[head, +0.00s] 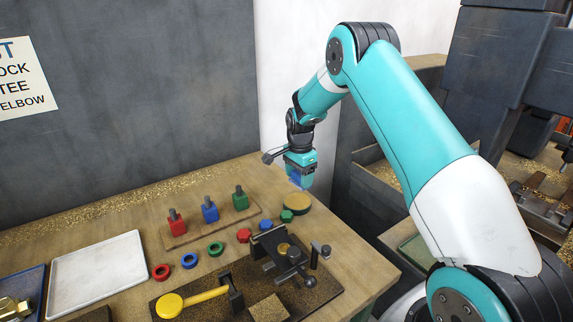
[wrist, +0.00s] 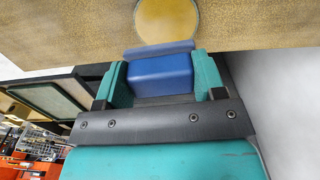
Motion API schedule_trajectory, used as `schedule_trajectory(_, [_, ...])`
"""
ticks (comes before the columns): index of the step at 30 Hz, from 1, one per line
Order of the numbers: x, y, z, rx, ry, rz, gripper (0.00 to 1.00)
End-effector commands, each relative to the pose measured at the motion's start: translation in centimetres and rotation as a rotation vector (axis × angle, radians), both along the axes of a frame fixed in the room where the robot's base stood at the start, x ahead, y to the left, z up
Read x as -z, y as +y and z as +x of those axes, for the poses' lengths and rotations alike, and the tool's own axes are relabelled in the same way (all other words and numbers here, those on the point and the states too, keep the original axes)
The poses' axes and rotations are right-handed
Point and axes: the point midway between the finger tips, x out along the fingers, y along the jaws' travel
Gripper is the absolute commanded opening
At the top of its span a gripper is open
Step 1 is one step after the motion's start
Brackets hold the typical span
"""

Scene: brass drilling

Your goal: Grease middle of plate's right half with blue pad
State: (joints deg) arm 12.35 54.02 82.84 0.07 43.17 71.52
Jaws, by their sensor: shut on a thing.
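My gripper (head: 300,172) is shut on the blue pad (head: 297,182), above the far right part of the bench. In the wrist view my gripper (wrist: 161,80) has its two teal fingers on either side of the blue pad (wrist: 162,76). The pad appears apart from the disc. I cannot make out which thing is the plate.
Red (head: 176,224), blue (head: 210,210) and green (head: 240,200) blocks stand on a wooden board (head: 190,236). Coloured rings and knobs lie in front. A dark vise (head: 268,243), a yellow-headed tool (head: 170,306) and a white tray (head: 98,268) occupy the near bench.

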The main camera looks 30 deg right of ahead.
Motion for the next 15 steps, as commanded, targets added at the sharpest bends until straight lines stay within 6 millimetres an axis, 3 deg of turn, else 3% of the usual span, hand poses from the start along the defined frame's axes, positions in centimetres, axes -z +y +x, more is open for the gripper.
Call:
schedule_trajectory(8, [0.9, -0.2, -0.1, 0.002, 0.0, 0.0, 0.44])
schedule_trajectory(15, [3.2, -0.3, -0.1, 0.003, 0.001, 0.0, 0.44])
